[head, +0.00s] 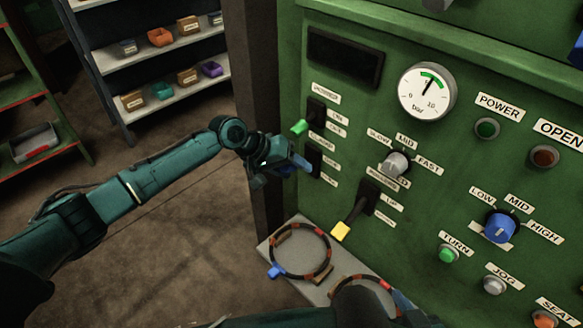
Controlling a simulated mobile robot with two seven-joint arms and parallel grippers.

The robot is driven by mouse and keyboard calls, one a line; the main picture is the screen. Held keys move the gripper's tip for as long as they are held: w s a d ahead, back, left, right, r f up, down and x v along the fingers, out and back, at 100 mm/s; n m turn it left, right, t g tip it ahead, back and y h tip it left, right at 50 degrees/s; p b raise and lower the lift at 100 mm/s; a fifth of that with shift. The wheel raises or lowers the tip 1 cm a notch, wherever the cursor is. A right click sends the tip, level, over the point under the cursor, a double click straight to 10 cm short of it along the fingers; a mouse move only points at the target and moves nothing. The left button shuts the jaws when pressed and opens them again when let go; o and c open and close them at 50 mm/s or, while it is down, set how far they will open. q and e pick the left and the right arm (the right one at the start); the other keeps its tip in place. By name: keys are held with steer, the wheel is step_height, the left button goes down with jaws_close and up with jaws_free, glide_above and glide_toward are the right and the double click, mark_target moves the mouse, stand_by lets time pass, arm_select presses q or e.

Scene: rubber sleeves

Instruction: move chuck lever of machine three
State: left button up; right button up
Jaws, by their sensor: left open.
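The green machine front (285,60) carries several levers with small labels; I cannot read which one is the chuck lever. A green-tipped lever (299,127) sticks out at the upper left. Below it is a dark slot plate (314,160) with a blue piece (304,164) in front, which looks like a lever handle. A yellow-tipped lever (341,231) hangs down lower right. My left gripper (288,168) is open at the blue piece; whether it touches is unclear. My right gripper (405,303) shows partly at the bottom edge, its jaws unclear.
A grey ledge (265,254) below the levers holds two dark-red rings (301,251). A dial (427,92), knobs and buttons fill the panel's right side. Shelves with small bins (160,37) stand at the back left. The floor between is clear.

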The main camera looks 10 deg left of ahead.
arm_select(q)
jaws_close()
stand_by(0.5)
